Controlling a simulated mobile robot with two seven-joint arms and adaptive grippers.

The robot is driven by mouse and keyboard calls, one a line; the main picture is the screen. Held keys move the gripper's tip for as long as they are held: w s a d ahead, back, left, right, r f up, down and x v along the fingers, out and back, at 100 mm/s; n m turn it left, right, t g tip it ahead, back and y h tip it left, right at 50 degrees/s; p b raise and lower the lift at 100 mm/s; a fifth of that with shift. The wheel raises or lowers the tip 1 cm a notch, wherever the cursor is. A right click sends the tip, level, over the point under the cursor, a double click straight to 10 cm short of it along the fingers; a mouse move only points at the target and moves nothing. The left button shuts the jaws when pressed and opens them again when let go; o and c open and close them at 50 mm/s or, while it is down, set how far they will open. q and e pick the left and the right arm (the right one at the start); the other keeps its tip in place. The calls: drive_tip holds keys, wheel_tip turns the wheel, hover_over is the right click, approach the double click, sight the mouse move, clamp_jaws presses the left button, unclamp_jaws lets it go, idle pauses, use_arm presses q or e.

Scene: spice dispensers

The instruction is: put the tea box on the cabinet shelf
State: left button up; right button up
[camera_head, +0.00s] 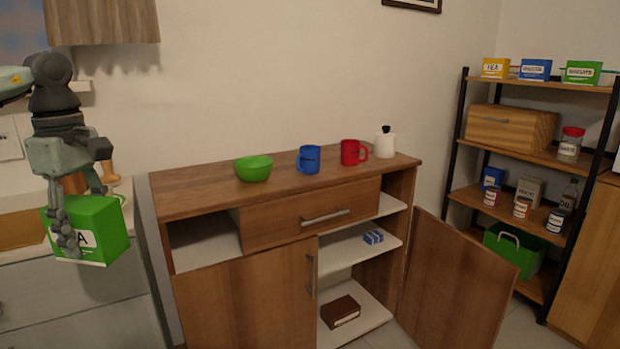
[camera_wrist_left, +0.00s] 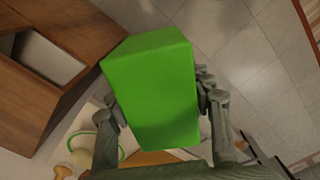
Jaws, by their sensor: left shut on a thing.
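A green tea box with a white label (camera_head: 105,228) is at the left of the head view. My left gripper (camera_head: 78,215) is shut on it and holds it up beside the cabinet's left side. In the left wrist view the green box (camera_wrist_left: 155,90) fills the middle, between the fingers of my left gripper (camera_wrist_left: 160,105). The wooden cabinet (camera_head: 205,192) stands in the centre of the head view. Its right door (camera_head: 455,285) is open and shows a white middle shelf (camera_head: 345,252). The left door (camera_head: 248,298) is closed. My right gripper is out of view.
A green bowl (camera_head: 253,169), blue mug (camera_head: 309,159), red mug (camera_head: 351,152) and white container (camera_head: 384,145) stand on the cabinet top. A small blue box (camera_head: 373,237) lies on the middle shelf, a brown box (camera_head: 340,311) below. A rack (camera_head: 462,140) stands right.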

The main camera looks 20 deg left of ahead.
use_arm(q)
drive_tip(key=w+d+f+m, duration=0.3)
drive_tip(key=d+f+m, duration=0.2)
drive_tip(key=d+f, duration=0.15)
drive_tip(key=w+d+f+m, duration=0.3)
drive_tip(key=d+f+m, duration=0.2)
drive_tip(key=f, duration=0.3)
drive_tip(key=w+d+f+m, duration=0.1)
drive_tip(key=d+m, duration=0.4)
drive_tip(key=d, duration=0.5)
drive_tip(key=w+d+f+m, duration=0.2)
drive_tip(key=w+d+m, duration=0.2)
drive_tip(key=d, duration=0.6)
drive_tip(key=shift+f+m, duration=0.3)
drive_tip(key=shift+m, duration=0.7)
drive_tip(key=shift+a, duration=0.1)
drive_tip(key=shift+s+a, duration=0.1)
drive_tip(key=shift+s, duration=0.05)
